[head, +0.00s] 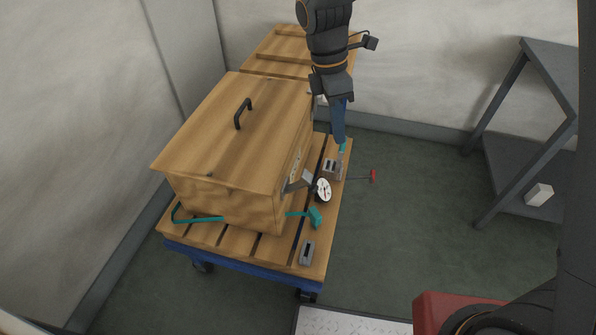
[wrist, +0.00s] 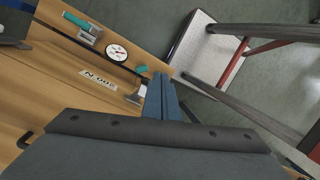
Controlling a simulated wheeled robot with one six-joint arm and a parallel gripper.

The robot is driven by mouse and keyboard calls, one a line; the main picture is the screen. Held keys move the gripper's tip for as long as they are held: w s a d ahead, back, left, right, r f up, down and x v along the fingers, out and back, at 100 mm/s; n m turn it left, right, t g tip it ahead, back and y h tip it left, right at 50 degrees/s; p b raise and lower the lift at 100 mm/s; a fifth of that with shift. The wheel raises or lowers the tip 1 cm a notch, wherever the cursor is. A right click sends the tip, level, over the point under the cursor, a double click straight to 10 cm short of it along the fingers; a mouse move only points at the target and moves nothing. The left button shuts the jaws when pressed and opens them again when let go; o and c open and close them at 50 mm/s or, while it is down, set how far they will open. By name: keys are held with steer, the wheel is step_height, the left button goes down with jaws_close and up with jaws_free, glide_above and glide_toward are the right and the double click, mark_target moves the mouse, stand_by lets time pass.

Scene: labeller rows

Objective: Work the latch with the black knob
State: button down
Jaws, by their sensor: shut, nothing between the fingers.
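A wooden box (head: 225,135) with a lid and a black handle (head: 242,113) stands on a slatted pallet (head: 205,238). Small grey latch fittings (head: 307,252) sit along the pallet's right side, with another (head: 329,167) below my gripper. A red-ended rod (head: 373,176) sticks out to the right from there. A teal-ended piece (head: 316,217) lies near the box corner. I cannot clearly make out a black knob. My gripper (head: 340,142) is shut and empty, pointing down beside the box's right side. In the wrist view its blue fingers (wrist: 160,82) are together.
A round white dial (head: 323,190) stands by the box; it also shows in the wrist view (wrist: 116,51), near a label (wrist: 98,78). A grey shelf (head: 520,150) with a white block (head: 539,194) stands at right. Open green floor lies between.

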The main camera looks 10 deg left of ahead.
steer(key=a+f+n+h, duration=0.2)
steer(key=a+f+n, duration=0.1)
steer(key=a+n, duration=1.05)
steer(key=p, duration=0.2)
glide_toward(302, 182)
steer(key=shift+t, duration=0.3)
steer(key=x, duration=0.5)
steer(key=shift+s+d+f, duration=0.2)
steer(key=shift+f, duration=0.15)
steer(key=shift+s+p, duration=0.1)
steer(key=shift+p, duration=0.2)
